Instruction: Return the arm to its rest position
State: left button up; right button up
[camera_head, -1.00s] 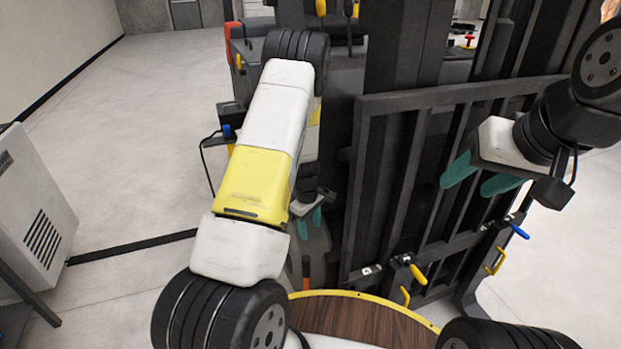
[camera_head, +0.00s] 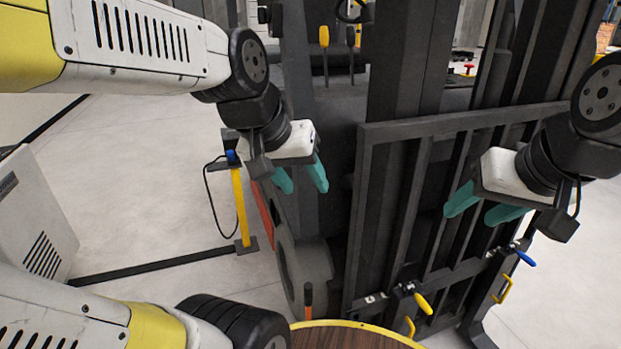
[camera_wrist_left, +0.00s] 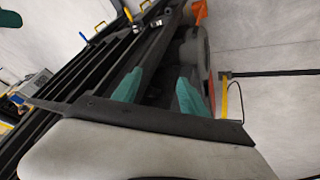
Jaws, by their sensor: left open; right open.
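My left gripper (camera_head: 300,178) has two teal fingers spread apart with nothing between them. It hangs in front of the dark forklift (camera_head: 335,105), left of the fork carriage frame (camera_head: 363,200). Its fingers also show in the left wrist view (camera_wrist_left: 158,90), apart and empty, with the carriage bars beyond them. My right gripper (camera_head: 480,210) is at the right, in front of the carriage frame, with its teal fingers apart and empty. No copper tube can be made out in these views.
A yellow post (camera_head: 240,208) with a black cable stands left of the forklift. A grey cabinet (camera_head: 35,215) is at the far left. Yellow (camera_head: 423,303) and blue (camera_head: 525,257) handles stick out low on the carriage. A wooden round top (camera_head: 350,338) is at the bottom. Pale floor is clear at left.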

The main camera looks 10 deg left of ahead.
pick_arm(q)
jog(key=shift+s+a+r+m+t, duration=0.1)
jog(key=shift+s+r+m+t, duration=0.1)
jog(key=shift+s, duration=0.45)
jog(key=shift+s+a+r+m+t, duration=0.1)
jog(key=shift+s+m, duration=0.1)
jog(key=shift+s, duration=0.45)
